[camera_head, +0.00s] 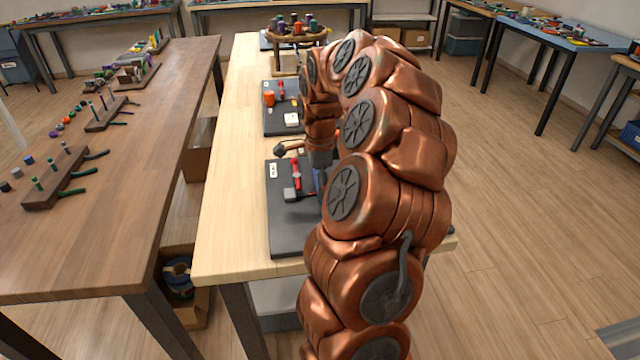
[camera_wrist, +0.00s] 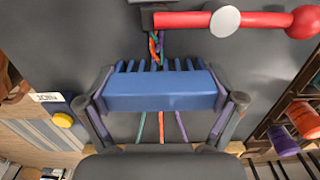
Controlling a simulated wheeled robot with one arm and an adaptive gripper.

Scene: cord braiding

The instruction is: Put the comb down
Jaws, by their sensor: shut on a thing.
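The comb (camera_wrist: 160,91) is a blue bar with short dark blue teeth, seen in the wrist view. My gripper (camera_wrist: 162,98) is shut on it, with one finger at each end. The teeth face a small braid (camera_wrist: 155,46) of cords at a clamp with a red handle (camera_wrist: 262,19). Green, orange and purple cords (camera_wrist: 161,127) come out on the near side of the comb. I cannot tell whether the teeth touch the mat. In the head view, my arm hides most of the comb; a blue part (camera_head: 320,181) shows beside the clamp (camera_head: 291,194).
A dark mat (camera_head: 287,240) lies on the light wooden table (camera_head: 225,225). A yellow round piece (camera_wrist: 63,119) is left of the comb, and a rack with orange and purple spools (camera_wrist: 304,118) is at the right. Bare mat shows on both sides of the cords.

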